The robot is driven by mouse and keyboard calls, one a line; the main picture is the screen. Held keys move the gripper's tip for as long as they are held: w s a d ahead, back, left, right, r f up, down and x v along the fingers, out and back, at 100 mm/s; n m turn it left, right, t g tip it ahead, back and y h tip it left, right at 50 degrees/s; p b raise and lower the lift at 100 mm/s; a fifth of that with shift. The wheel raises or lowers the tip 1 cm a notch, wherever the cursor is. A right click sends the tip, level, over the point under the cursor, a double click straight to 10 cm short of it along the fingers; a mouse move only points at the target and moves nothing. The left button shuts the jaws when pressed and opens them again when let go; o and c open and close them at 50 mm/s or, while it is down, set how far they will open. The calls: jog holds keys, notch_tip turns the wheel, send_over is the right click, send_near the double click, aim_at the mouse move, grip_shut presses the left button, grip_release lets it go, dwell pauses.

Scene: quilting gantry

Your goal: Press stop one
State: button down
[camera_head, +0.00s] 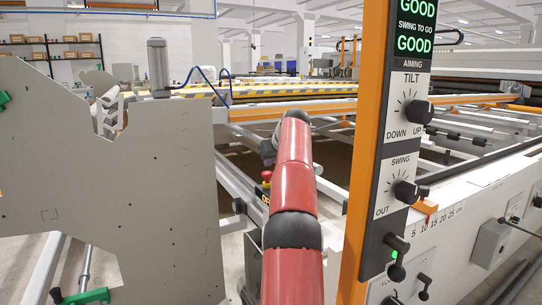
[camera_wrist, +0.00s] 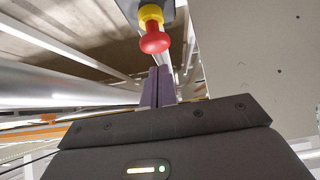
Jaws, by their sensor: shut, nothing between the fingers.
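A red mushroom-head stop button (camera_wrist: 154,42) on a yellow collar (camera_wrist: 150,14) shows at the top of the wrist view, mounted on a grey box. My gripper (camera_wrist: 159,72) is shut and empty. Its two purple-grey fingers lie together and point towards the button, with their tips just below it in the picture. I cannot tell how wide the gap is, and no contact is clear. In the head view a small red button (camera_head: 266,175) shows just left of my red arm, above a partly hidden yellow label. My fingertips are hidden there.
A large grey plate (camera_head: 150,200) stands left of my arm; its face also shows at right in the wrist view (camera_wrist: 265,60). An orange post (camera_head: 370,130) with a dial panel (camera_head: 402,140) stands close on the right. White rails and bars run behind.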

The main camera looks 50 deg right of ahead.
aim_at(269, 173)
jog(key=shift+f+b, duration=0.4)
jog(key=shift+f, duration=0.5)
jog(key=shift+f, duration=0.15)
jog(key=shift+s+f+b, duration=0.1)
jog(key=shift+f+b, duration=0.35)
jog(key=shift+f, duration=0.5)
